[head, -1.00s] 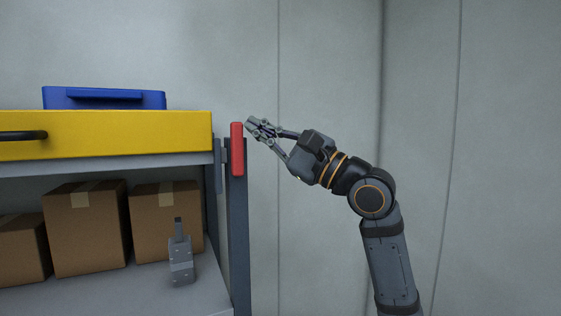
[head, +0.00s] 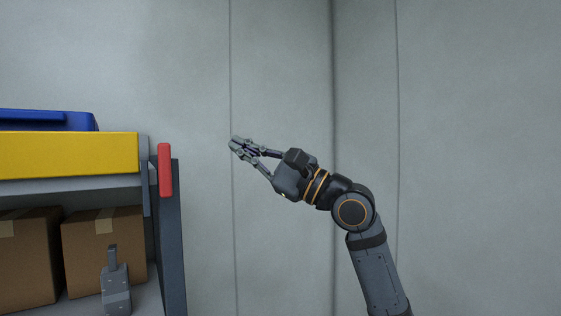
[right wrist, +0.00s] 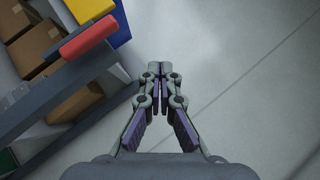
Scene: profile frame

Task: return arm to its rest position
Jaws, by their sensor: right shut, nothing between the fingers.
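My right gripper (head: 238,147) is shut and empty. It points left in the head view, at the end of my raised right arm (head: 375,270), in front of the bare wall. It stands clear to the right of the shelf unit and its red upright piece (head: 165,170). In the right wrist view the fingertips (right wrist: 160,70) are together with nothing between them. The red piece (right wrist: 88,38) shows there at the upper left, apart from the fingers. My left gripper is in neither view.
A shelf unit (head: 171,240) fills the left side. It carries a yellow drawer front (head: 70,155), a blue case (head: 45,121) on top, cardboard boxes (head: 105,240) and a grey object (head: 116,288) below. Open space lies between gripper and shelf, with a pale wall (head: 470,150) behind.

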